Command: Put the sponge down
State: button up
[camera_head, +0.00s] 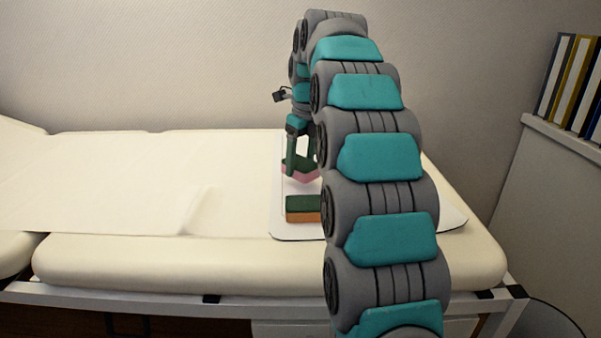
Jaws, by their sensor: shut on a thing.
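My gripper (301,164) is in the middle of the head view, pointing down over the white board (288,232) on the padded couch. It is shut on a pink sponge (302,174), seen between and below the dark green fingers. The pink sponge appears raised above the board. A block with a green top and orange-brown side (303,216), also sponge-like, lies on the board nearer the camera. My arm hides its right end and much of the board.
The cream couch (150,262) is covered with white paper (95,190) and is clear on the left. A wall stands behind. Upright binders (572,85) stand on a ledge (565,140) at the right. A round bin (545,322) is at the lower right.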

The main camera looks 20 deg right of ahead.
aim_at(302, 163)
jog(key=shift+f, duration=1.6)
jog(key=shift+f, duration=0.1)
jog(key=o, duration=1.2)
jog(key=r, duration=0.4)
jog(key=s+r, duration=0.1)
jog(key=r, duration=0.2)
jog(key=shift+d+r, duration=0.1)
jog(key=shift+d, duration=0.1)
jog(key=r+p, duration=0.4)
jog(key=r, duration=0.1)
jog(key=shift+s+d+p, duration=0.1)
jog(key=shift+s+p, duration=0.25)
jog(key=shift+s, duration=0.05)
